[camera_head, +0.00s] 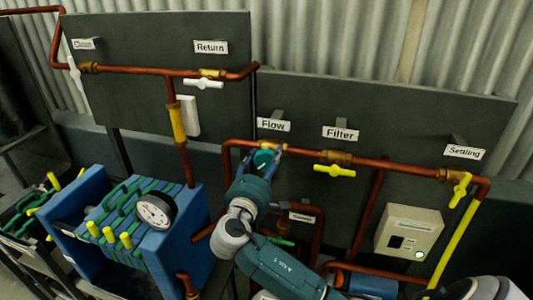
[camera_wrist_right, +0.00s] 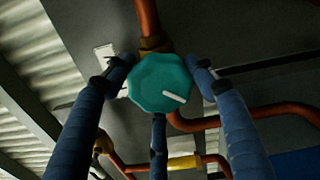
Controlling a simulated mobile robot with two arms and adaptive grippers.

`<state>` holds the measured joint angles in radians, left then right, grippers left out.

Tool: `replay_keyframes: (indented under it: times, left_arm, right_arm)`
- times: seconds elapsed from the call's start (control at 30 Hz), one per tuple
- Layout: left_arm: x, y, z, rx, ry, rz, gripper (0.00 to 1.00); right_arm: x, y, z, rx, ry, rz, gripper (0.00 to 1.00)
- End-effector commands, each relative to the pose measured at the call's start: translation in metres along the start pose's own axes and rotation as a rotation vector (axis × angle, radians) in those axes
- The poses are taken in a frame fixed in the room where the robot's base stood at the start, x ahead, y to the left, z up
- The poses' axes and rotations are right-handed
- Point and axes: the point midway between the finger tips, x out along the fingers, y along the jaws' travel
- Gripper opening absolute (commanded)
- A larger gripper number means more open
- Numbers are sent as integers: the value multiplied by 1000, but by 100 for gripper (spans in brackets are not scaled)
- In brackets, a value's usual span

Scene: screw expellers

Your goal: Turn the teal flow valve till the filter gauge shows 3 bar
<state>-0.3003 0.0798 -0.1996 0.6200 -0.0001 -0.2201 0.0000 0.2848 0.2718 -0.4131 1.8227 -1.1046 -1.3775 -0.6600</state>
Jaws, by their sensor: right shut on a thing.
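The teal flow valve (camera_head: 264,157) sits on the copper pipe below the "Flow" label (camera_head: 273,125). In the right wrist view it is a faceted teal knob (camera_wrist_right: 160,83) with a white pointer mark aimed right and slightly down. My right gripper (camera_head: 266,161) reaches up from below and is shut on the knob, its blue fingers (camera_wrist_right: 160,100) around it. The filter gauge (camera_head: 155,211) is a round white dial on the blue filter press at left; its reading is too small to tell. My left gripper is not in view.
A yellow handle (camera_head: 335,170) is under "Filter", another (camera_head: 460,190) under "Settling", and a white handle (camera_head: 204,84) under "Return". Copper pipes run close around my right gripper. A beige box (camera_head: 408,232) with a green light is at right.

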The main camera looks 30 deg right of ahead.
Motion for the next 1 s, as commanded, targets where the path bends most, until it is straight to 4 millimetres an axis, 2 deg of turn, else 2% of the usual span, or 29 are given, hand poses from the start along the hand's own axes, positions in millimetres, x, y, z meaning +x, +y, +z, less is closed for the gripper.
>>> replay_keyframes:
  times: [0.03, 0.23, 0.77, 0.8, 0.9, 1.0]
  left_arm:
    - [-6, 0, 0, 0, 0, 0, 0]
    - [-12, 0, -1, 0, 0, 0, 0]
    - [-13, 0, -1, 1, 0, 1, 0]
    - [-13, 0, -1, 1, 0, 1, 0]
    - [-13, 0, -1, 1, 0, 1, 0]
    - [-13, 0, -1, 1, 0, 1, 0]
  right_arm:
    - [-1, -2, 0, -26, 2, -8, 30]
    - [-1, -3, 0, -87, 2, -9, 30]
    - [-1, -5, -1, -110, 2, -8, 30]
    - [-1, -5, -1, -110, 2, -8, 60]
    - [-1, -4, -1, -109, 2, -7, 75]
    - [0, -3, -1, -108, 1, -5, 75]
